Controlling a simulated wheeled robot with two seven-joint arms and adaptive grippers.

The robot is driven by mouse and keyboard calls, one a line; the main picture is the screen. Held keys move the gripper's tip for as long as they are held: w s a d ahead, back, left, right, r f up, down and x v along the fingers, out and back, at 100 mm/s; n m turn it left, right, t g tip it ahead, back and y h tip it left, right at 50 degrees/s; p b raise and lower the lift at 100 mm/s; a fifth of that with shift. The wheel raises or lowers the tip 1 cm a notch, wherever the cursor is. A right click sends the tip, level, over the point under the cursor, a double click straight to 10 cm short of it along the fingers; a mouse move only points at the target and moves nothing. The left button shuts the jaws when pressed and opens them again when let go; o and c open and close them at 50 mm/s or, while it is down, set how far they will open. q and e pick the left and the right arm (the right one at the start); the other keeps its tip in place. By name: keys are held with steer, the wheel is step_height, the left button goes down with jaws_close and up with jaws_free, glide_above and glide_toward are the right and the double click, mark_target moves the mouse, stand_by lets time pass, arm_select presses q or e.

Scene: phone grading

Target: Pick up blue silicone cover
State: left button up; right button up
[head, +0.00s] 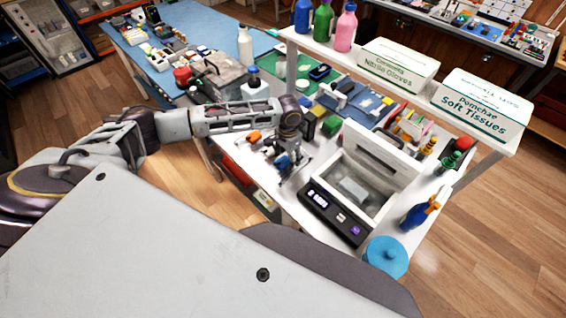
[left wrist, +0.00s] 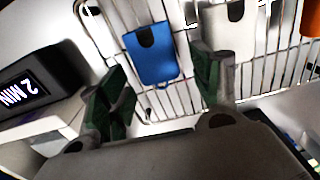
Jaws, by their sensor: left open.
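The blue silicone cover (left wrist: 152,55) hangs on a wire rack (left wrist: 185,83) in the left wrist view, with a dark rounded notch at its top. My left gripper (left wrist: 160,84) is open, with a green-padded finger at each side of the picture's middle. The cover shows between and beyond the fingers, and I see no contact. A pale cover (left wrist: 228,28) hangs to its right, partly behind the right finger. In the head view my left gripper (head: 287,167) is over the left part of the white bench. A small blue patch shows there, too small to identify surely. My right gripper is not in view.
A black timer-like display (left wrist: 30,92) stands left of the rack. In the head view, a white open-lidded machine (head: 376,160) and a blue round lid (head: 386,257) are to the right of my gripper. A shelf with a tissue box (head: 484,106) overhangs the bench.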

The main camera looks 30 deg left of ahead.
arm_select(q)
steer(key=c, duration=1)
steer(key=shift+r, duration=0.2)
step_height(320, 180, up, 10)
steer(key=shift+f, duration=0.15)
stand_by(0.5)
